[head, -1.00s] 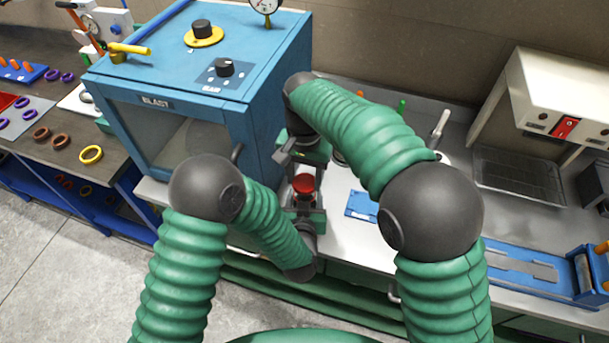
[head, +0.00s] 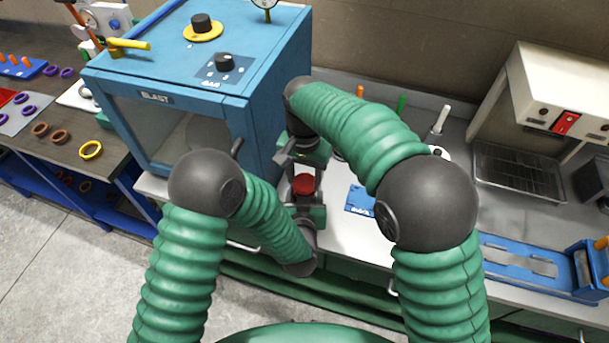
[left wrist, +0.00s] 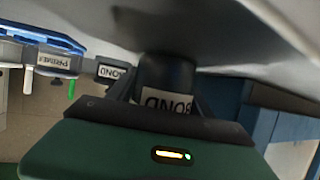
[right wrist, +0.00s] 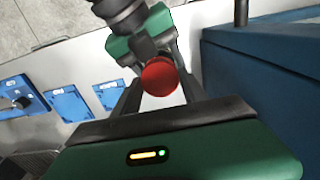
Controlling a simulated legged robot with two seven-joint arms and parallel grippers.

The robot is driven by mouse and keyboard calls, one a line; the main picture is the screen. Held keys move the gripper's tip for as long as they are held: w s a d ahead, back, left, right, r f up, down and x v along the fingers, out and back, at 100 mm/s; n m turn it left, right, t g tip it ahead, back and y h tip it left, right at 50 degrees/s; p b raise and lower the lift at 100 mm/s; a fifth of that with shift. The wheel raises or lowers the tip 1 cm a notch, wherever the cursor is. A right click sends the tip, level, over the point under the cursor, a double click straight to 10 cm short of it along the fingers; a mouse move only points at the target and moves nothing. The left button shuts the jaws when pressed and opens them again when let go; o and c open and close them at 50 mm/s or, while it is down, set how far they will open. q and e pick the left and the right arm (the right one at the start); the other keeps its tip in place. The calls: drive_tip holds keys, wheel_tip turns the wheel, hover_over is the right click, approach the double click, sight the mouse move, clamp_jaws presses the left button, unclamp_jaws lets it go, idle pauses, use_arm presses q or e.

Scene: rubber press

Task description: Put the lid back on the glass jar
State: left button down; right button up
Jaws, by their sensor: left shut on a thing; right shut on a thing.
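The red round lid (head: 303,184) sits between my two grippers in the head view, beside the blue cabinet. In the right wrist view the lid (right wrist: 159,77) is between the fingers of my right gripper (head: 303,168), which is shut on it. The jar (left wrist: 166,84), dark with a "BOND" label, is between the fingers of my left gripper (head: 305,200), which is shut on it. The left wrist view is upside down and hides the jar's top. The jar is mostly hidden in the head view, so I cannot tell whether lid and jar touch.
The blue blast cabinet (head: 190,70) stands close on the left. The grey counter (head: 335,225) holds a blue plate (head: 359,200) just to the right. A wire rack (head: 520,170) and a blue long fixture (head: 525,264) are farther right.

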drive_tip(key=shift+f, duration=0.5)
drive_tip(key=m, duration=0.3)
drive_tip(key=o, duration=1.3)
drive_tip(key=shift+r, duration=0.1)
wheel_tip(320, 180, up, 4)
drive_tip(key=shift+r, duration=0.15)
